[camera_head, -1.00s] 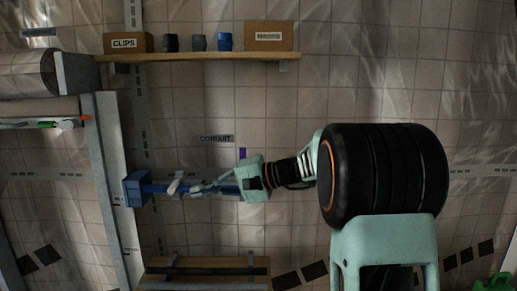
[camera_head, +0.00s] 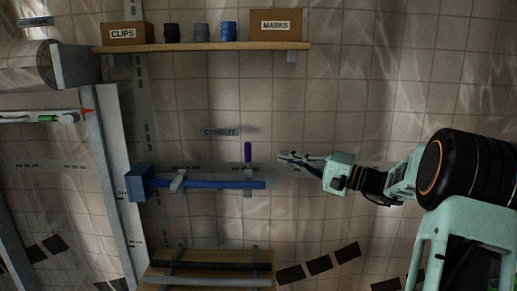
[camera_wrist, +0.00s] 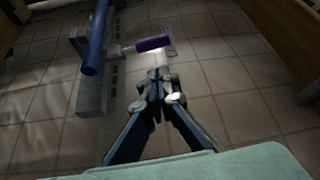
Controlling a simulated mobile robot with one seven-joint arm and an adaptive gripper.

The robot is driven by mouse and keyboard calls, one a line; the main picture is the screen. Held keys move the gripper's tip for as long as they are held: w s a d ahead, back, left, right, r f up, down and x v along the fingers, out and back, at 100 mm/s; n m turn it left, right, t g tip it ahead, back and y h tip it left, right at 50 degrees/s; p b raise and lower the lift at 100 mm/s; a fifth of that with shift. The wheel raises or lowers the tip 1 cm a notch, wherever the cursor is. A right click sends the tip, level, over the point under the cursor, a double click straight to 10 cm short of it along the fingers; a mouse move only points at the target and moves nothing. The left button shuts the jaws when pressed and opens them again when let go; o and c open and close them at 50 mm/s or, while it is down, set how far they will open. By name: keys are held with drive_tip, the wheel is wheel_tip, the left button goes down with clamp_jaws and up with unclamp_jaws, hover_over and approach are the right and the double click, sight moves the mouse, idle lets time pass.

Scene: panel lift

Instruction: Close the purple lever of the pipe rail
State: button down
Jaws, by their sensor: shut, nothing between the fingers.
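The purple lever (camera_head: 248,151) stands upright in the head view, above the blue pipe rail (camera_head: 215,185) near its right end. In the wrist view the purple lever (camera_wrist: 152,44) sticks out sideways from the rail's mount, and the blue pipe (camera_wrist: 96,38) runs at the left. My gripper (camera_head: 284,157) is to the right of the lever and points left toward it, with a gap between them. In the wrist view my gripper (camera_wrist: 158,76) has its fingertips together, empty, below the lever and not touching it.
A blue box (camera_head: 140,183) sits at the rail's left end by a pale upright post (camera_head: 112,170). A grey clamp (camera_head: 178,181) is on the rail. A shelf (camera_head: 200,48) with boxes and cups is above, a wooden rack (camera_head: 208,283) below.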

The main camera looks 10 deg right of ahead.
sight(248, 158)
drive_tip(key=p+x, duration=0.3)
drive_tip(key=x, duration=0.7)
drive_tip(key=shift+w, duration=0.1)
drive_tip(key=shift+f+b, duration=0.3)
drive_tip(key=shift+b, duration=0.6)
